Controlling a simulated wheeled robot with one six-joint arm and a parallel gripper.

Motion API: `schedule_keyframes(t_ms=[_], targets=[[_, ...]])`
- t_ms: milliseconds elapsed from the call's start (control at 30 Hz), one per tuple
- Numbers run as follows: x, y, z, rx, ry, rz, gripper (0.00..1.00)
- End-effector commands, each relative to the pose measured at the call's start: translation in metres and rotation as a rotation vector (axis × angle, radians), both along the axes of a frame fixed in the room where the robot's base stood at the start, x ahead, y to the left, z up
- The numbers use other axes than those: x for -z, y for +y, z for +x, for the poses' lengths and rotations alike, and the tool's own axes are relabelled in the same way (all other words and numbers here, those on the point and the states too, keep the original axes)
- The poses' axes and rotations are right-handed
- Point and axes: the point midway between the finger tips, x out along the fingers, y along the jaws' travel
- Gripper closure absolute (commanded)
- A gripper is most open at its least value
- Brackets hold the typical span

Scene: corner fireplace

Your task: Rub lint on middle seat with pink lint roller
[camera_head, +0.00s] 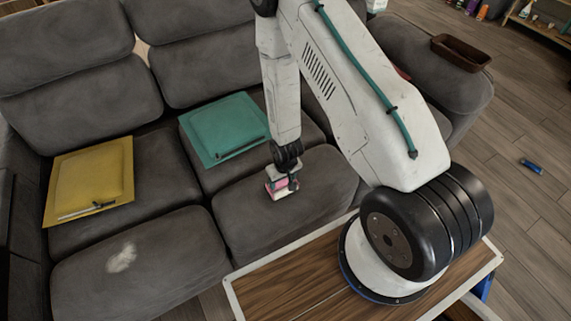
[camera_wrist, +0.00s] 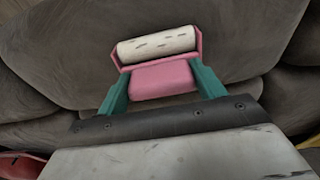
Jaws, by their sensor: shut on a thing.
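The grey sofa's middle seat (camera_head: 290,220) is in the centre of the head view, its front part bare around my gripper. My gripper (camera_head: 285,168) points down over this seat, shut on the pink lint roller (camera_head: 281,185). In the wrist view, the teal fingers of my gripper (camera_wrist: 158,82) clasp the roller's pink body (camera_wrist: 163,79), and its white roll (camera_wrist: 156,44) faces the grey cushion. I cannot tell whether the roll touches the cushion. No lint shows on the visible part of the middle seat. A pale lint patch (camera_head: 122,258) lies on the left seat.
A teal cushion (camera_head: 224,128) lies at the back of the middle seat, with a dark stick-like thing on it. A yellow cushion (camera_head: 90,178) with a thin tool lies on the left seat. A wooden table (camera_head: 262,287) is in front. A brown tray (camera_head: 461,52) sits on the right armrest.

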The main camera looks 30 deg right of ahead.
Motion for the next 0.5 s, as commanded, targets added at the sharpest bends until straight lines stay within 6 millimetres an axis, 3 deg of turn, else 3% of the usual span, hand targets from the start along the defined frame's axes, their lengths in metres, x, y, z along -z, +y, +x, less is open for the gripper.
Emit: schedule_keyframes(t_ms=[133,500], targets=[[-0.029,0.0,0.002,-0.001,-0.006,0.0,0.5],[-0.059,0.001,0.0,-0.001,-0.002,0.0,0.5]])
